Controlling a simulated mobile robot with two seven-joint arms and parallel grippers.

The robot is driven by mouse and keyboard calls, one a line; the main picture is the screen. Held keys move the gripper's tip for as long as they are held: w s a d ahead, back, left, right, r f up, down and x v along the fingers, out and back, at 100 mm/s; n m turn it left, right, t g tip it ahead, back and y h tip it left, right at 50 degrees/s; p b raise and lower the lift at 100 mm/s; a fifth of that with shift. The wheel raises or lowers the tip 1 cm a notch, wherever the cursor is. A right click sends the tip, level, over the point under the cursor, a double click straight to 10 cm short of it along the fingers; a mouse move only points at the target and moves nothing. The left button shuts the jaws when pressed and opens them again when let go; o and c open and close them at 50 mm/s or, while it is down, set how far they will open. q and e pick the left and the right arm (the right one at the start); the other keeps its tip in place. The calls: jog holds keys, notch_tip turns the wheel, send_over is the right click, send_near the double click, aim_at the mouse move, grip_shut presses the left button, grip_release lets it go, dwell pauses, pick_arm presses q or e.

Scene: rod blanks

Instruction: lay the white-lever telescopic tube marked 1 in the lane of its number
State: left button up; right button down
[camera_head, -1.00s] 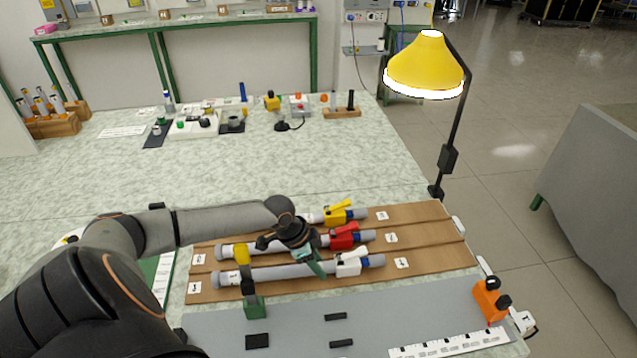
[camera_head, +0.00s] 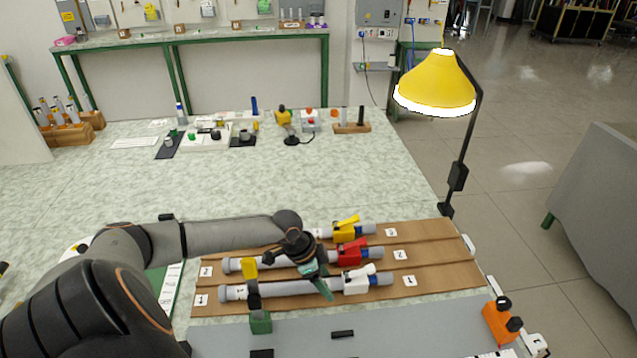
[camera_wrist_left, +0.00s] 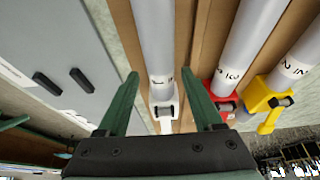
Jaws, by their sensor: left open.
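The white-lever telescopic tube (camera_head: 320,286) lies along the front lane of the brown board (camera_head: 437,272). It is grey with a white lever clamp and a blue part at its right end. In the left wrist view the tube (camera_wrist_left: 155,35) carries a 1. The front lane has a label (camera_head: 201,300) at its left end, which looks like 1. My left gripper (camera_head: 320,284) is at the tube, just left of the lever. In the wrist view the open fingers (camera_wrist_left: 163,105) stand on either side of the tube's line; I cannot tell the height gap. My right gripper is not in view.
A red-lever tube (camera_head: 352,254) and a yellow-lever tube (camera_head: 347,229) lie in the lanes behind. A stand with a green base (camera_head: 260,322) is at the board's front edge. A yellow lamp (camera_head: 436,82) stands at the right. The bench behind the board is mostly clear.

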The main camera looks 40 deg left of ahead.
pick_arm(q)
jog(key=p+v, duration=0.1)
jog(key=v, duration=1.1)
jog(key=shift+d, duration=0.15)
